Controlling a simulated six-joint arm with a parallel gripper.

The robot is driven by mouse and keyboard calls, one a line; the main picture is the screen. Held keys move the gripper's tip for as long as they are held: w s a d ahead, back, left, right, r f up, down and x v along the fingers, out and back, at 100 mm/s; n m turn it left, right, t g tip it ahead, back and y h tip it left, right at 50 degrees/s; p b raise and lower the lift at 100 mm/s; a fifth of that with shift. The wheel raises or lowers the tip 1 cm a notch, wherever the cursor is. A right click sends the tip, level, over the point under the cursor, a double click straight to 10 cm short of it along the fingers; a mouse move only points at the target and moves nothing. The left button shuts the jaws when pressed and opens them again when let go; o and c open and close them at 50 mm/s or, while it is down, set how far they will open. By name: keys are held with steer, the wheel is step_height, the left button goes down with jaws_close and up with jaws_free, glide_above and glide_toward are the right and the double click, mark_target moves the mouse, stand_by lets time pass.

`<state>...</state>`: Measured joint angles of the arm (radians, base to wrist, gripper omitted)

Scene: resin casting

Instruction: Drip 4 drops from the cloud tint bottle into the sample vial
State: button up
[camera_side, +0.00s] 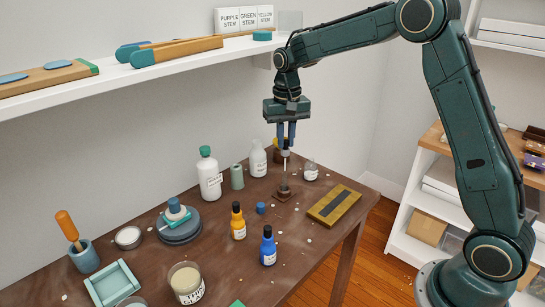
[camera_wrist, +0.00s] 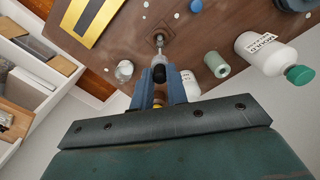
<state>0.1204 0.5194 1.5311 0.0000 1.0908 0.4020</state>
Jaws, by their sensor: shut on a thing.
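My gripper (camera_side: 286,150) is shut on a dropper with a dark bulb (camera_wrist: 158,73) and a pale thin tube (camera_side: 286,166). The dropper hangs upright, tip down. Below it is a small vial (camera_side: 284,187) on a dark square base (camera_side: 284,197); the base also shows in the wrist view (camera_wrist: 150,39). The tip looks over or at the vial's mouth; I cannot tell which. A small clear, capless bottle with a white label (camera_side: 311,172) stands just right of the vial, and shows in the wrist view (camera_wrist: 124,70). It may be the cloud tint bottle; its label is unreadable.
Left of the vial are a white bottle (camera_side: 258,160), a green cylinder (camera_side: 237,177) and a larger green-capped bottle (camera_side: 209,177). A yellow tray (camera_side: 335,205) lies at the right. Orange (camera_side: 238,222) and blue (camera_side: 268,246) dropper bottles stand in front. A shelf (camera_side: 130,83) runs above.

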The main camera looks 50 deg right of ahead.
steer(key=shift+r, duration=0.1)
steer(key=shift+r, duration=1.9)
